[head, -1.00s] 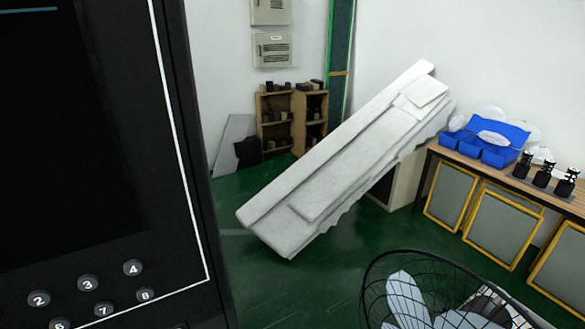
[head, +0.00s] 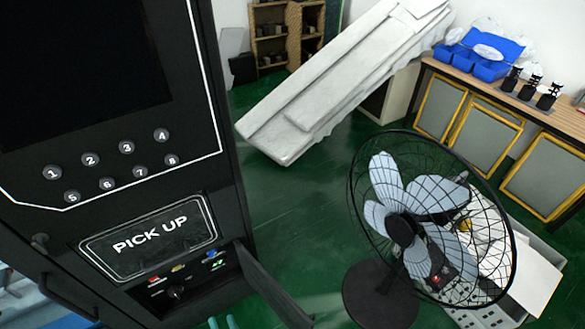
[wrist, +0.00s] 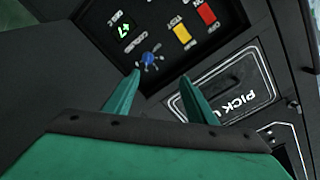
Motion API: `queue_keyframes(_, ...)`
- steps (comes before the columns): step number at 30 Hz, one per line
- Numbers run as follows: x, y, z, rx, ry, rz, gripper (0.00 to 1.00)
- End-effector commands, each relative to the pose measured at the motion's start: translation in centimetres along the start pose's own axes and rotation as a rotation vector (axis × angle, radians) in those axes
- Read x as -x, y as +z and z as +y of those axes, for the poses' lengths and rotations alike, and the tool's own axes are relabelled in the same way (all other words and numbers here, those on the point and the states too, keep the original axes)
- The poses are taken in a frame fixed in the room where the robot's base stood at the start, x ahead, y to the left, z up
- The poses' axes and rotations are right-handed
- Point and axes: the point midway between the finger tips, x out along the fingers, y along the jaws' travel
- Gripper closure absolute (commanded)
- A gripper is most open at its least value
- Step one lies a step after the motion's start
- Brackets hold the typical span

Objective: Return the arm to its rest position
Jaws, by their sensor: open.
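My gripper (wrist: 161,78) is in the wrist view with its two green fingers apart and nothing between them. Its fingertips point toward the vending machine's control panel (wrist: 165,62). A blue knob (wrist: 149,58) shows just beyond the left fingertip; I cannot tell whether they touch. Yellow (wrist: 181,35) and red (wrist: 206,13) switches and a small green display (wrist: 124,30) sit on the panel. In the head view, only the fingertips of my gripper (head: 222,322) show at the bottom edge, below the black vending machine (head: 125,215).
A small door (head: 270,290) stands open beside the machine's control recess. A black-caged fan (head: 435,215) stands to the right, by a grey crate (head: 490,310). A table (head: 560,115) with bottles is farther back. Green floor (head: 290,205) lies clear between machine and fan.

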Motion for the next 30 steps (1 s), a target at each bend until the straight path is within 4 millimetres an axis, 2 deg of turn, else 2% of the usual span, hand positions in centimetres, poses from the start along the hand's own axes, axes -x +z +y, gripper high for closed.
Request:
queue_keyframes(11,5.9,-4.0,0.5,0.119,0.094,0.038,0.49)
queue_keyframes(15,9.7,-6.6,0.0,0.198,0.154,0.052,0.49)
queue_keyframes(23,17.3,-12.9,-2.9,0.384,0.29,0.065,0.49)
queue_keyframes(30,23.4,-19.2,-7.0,0.553,0.426,0.055,0.49)
